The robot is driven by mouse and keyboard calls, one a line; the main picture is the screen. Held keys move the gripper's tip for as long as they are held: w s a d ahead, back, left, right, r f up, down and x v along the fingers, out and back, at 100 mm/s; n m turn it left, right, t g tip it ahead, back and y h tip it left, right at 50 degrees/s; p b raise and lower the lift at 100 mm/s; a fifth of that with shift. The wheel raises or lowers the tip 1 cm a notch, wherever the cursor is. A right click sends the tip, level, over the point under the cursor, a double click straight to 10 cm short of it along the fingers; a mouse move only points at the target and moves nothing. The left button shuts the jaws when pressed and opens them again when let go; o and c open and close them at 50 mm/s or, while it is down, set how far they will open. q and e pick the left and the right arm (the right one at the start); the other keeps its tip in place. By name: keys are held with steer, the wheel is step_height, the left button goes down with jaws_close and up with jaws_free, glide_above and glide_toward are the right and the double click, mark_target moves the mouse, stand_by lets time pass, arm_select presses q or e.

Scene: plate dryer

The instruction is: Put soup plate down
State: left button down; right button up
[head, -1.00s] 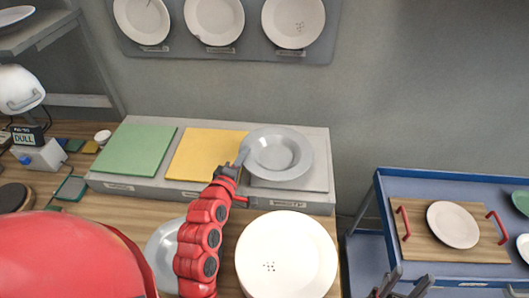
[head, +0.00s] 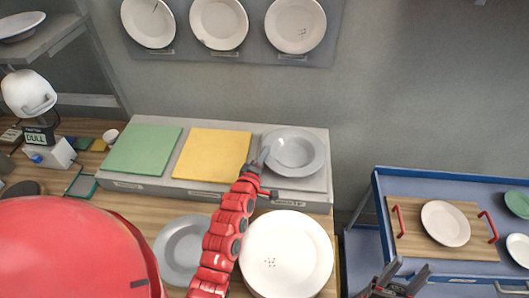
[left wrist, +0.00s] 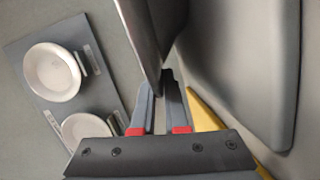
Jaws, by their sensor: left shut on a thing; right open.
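The grey soup plate (head: 296,150) is over the right section of the raised grey counter shelf (head: 318,203), right of the yellow mat (head: 212,154). My left gripper (head: 263,160) is shut on its left rim. The plate looks roughly level; whether it touches the grey pad under it I cannot tell. In the left wrist view the fingers (left wrist: 166,105) close on the rim of the plate (left wrist: 146,35), seen edge-on. My right gripper (head: 398,283) is open and empty at the lower edge of the head view.
A green mat (head: 143,149) lies left of the yellow one. In front, a white plate stack (head: 288,250) and another grey plate (head: 182,250) stand on the wooden counter. White plates (head: 295,25) hang on the wall. A blue cart (head: 400,183) with a board stands right.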

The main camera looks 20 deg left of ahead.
arm_select(q)
steer(key=c, duration=0.9)
jaws_free()
steer(key=shift+s+b, duration=0.35)
steer(key=shift+s, duration=0.3)
steer(key=s+b, duration=0.1)
steer(key=s, duration=0.2)
steer(key=s+b, duration=0.1)
steer(key=s, duration=0.2)
steer(key=s+r+b, duration=0.1)
steer(key=s, duration=0.2)
steer(key=shift+s+d+b, duration=0.2)
steer(key=shift+s+b, duration=0.15)
steer(key=shift+s+r, duration=0.3)
steer(key=shift+s, duration=0.2)
